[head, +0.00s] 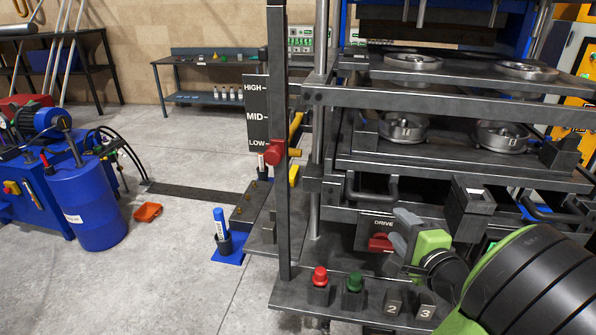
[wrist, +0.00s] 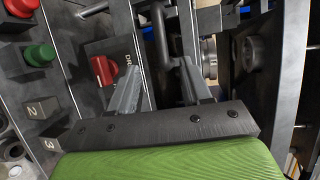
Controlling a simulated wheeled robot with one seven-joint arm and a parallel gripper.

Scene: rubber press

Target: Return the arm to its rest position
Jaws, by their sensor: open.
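My gripper (head: 398,230) is at the front of the press, in the lower right of the head view. Its grey fingers stick out from the green body, near the red drive knob (head: 380,242). In the wrist view, my gripper (wrist: 160,82) is open, with its two fingers apart and nothing seen between them. The red knob (wrist: 104,70) lies left of the fingers there. I cannot tell how far the fingers are from the panel. My green and dark arm comes in from the lower right.
A red button (head: 320,277) and a green button (head: 355,282) stand on the front ledge, beside blocks marked 2 and 3. An upright post (head: 278,200) with a red lever knob (head: 274,152) rises at left. Round molds (head: 403,127) sit on the press plates.

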